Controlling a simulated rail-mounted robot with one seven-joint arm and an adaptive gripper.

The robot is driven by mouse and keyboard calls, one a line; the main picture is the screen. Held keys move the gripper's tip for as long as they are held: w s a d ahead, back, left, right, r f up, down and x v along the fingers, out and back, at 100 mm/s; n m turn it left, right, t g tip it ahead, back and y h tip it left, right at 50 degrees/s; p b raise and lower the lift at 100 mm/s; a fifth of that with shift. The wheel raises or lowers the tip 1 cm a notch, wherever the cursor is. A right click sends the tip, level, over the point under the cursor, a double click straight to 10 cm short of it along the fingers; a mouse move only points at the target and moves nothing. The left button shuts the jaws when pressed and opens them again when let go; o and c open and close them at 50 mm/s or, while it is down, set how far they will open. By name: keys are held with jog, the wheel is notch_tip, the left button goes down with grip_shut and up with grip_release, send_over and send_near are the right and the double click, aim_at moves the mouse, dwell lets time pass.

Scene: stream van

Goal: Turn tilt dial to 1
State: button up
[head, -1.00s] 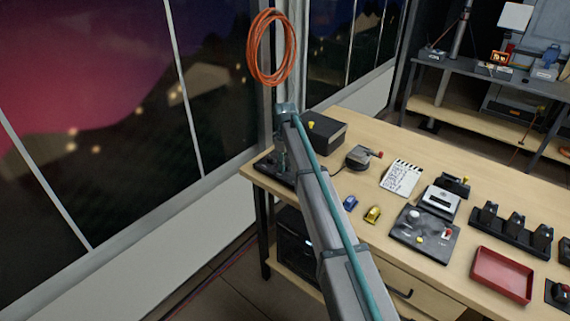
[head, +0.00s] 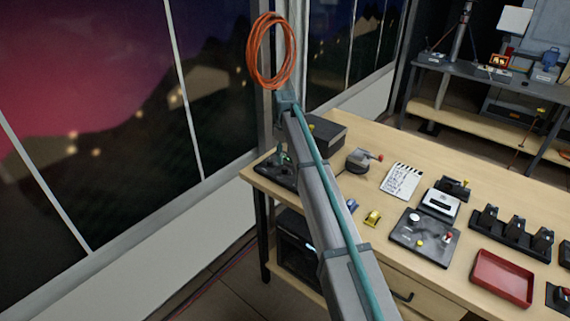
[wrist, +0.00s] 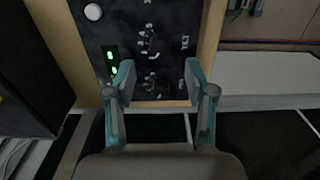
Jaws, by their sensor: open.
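The tilt dial (wrist: 154,43) is a small dark knob on a black panel (wrist: 170,18), with white marks around it and the word TILT beside it in the wrist view. Its pointer is too dark to read. My gripper (wrist: 159,78) is open and empty. Its two teal-edged fingers are spread at the panel's near edge, with the dial beyond and between them. Whether they touch the panel I cannot tell. In the head view the panel (head: 263,172) lies at the table's left corner, with my gripper (head: 284,158) over it, partly hidden by my arm.
Beside the dial are two green lights (wrist: 112,63) and a white round button (wrist: 93,11). A black box (head: 327,133) stands behind the panel.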

aim_at(285, 168)
notch_tip(285, 168, up, 6)
jog(key=shift+r, duration=0.25)
